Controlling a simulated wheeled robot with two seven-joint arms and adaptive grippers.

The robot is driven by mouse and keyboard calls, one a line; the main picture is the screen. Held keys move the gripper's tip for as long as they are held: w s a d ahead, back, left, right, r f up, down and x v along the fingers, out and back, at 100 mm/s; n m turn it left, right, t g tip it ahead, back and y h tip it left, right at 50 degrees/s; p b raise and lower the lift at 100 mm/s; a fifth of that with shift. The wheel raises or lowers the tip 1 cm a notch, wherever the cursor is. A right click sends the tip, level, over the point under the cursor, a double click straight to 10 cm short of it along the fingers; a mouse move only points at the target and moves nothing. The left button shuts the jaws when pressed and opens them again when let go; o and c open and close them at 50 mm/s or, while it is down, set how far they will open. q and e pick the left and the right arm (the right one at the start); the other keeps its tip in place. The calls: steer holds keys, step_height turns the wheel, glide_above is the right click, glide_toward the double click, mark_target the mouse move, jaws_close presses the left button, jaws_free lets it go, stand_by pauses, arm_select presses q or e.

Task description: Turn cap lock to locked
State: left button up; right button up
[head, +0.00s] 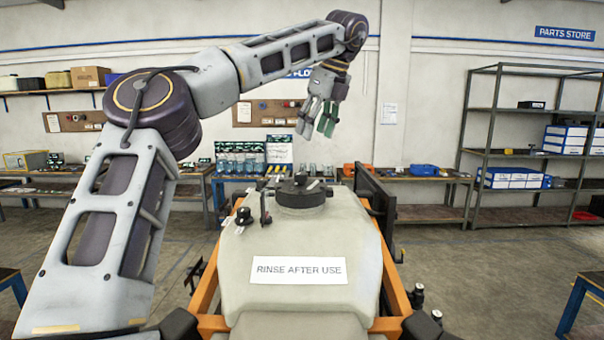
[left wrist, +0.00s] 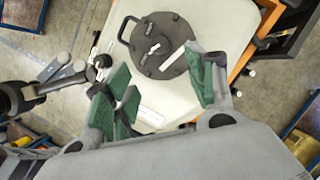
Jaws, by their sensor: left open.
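The pale tank (head: 240,290) bears a RINSE AFTER USE label and a round black cap (head: 302,192) on top. A small raised lock piece (head: 301,179) sits at the cap's middle. In the left wrist view the cap (left wrist: 176,32) lies just beyond the fingers, with a pale-marked lock piece (left wrist: 153,50) on it. My left gripper (head: 318,118) hangs above the cap, apart from it, its fingers pointing down. Its green-padded fingers stand apart and empty in the left wrist view (left wrist: 160,78). My right gripper is not in view.
The tank sits in an orange frame (head: 208,285). A thin black post (head: 264,207) and a black knob (head: 243,216) stand left of the cap. A dark upright frame (head: 377,200) rises behind right. Workbenches and shelving (head: 520,150) line the far wall. Air around the cap is clear.

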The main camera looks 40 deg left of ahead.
mark_target(301, 173)
arm_select(q)
steer(key=shift+a+f, duration=0.1)
steer(key=shift+f, duration=0.1)
steer(key=shift+x, duration=6.65)
steer(key=shift+c, duration=0.4)
steer(key=c, duration=1)
